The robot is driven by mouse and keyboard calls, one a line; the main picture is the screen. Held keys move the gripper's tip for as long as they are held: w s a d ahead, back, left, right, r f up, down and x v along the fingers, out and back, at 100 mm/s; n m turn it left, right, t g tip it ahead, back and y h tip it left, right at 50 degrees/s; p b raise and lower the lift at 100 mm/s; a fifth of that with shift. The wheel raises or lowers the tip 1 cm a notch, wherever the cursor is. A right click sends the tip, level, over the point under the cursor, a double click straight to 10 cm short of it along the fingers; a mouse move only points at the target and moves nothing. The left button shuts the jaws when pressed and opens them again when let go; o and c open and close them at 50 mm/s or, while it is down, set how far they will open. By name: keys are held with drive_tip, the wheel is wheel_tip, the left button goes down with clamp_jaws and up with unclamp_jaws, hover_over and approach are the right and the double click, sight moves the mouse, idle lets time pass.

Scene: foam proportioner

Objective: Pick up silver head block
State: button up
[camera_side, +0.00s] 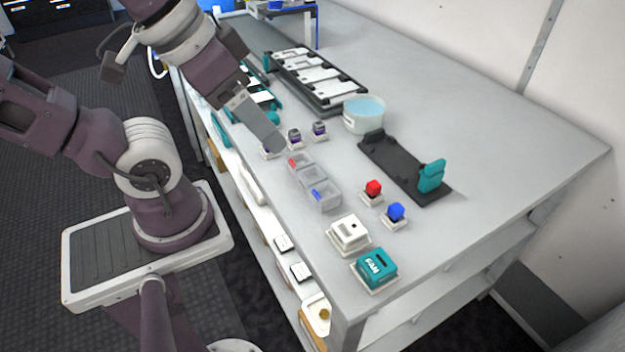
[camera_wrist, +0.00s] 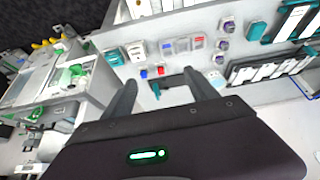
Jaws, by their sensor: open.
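Several small blocks with silvery-grey tops and purple parts stand on white pads near the front edge of the table. In the side view one grey-topped block (camera_side: 294,139) is just right of my gripper, and another (camera_side: 319,131) is further right. A third pad (camera_side: 266,153) is mostly hidden behind my fingers. I cannot tell which one is the silver head block. They also show in the wrist view as a row, one of them a purple-grey block (camera_wrist: 229,25). My gripper (camera_side: 278,148) is open and empty, with its fingertips near the third pad. Both fingers (camera_wrist: 160,77) show spread apart in the wrist view.
A bowl of blue liquid (camera_side: 364,114) and a black fixture (camera_side: 400,165) stand behind. Red (camera_side: 373,188) and blue (camera_side: 395,212) parts, a white block (camera_side: 349,232) and a teal FAN block (camera_side: 376,266) are nearer.

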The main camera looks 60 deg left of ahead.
drive_tip(key=w+a+f+n+g, duration=0.2)
drive_tip(key=w+n, duration=0.3)
drive_tip(key=n+g, duration=0.4)
drive_tip(key=n, duration=0.8)
hover_over(312, 179)
drive_tip(key=f, duration=1.3)
drive_tip(key=shift+w+d, duration=0.1)
drive_tip(key=shift+d, duration=0.15)
drive_tip(key=shift+n, duration=0.4)
drive_tip(key=f, duration=0.7)
drive_tip(key=shift+a+f, duration=0.2)
drive_tip(key=shift+f, duration=0.05)
clamp_jaws()
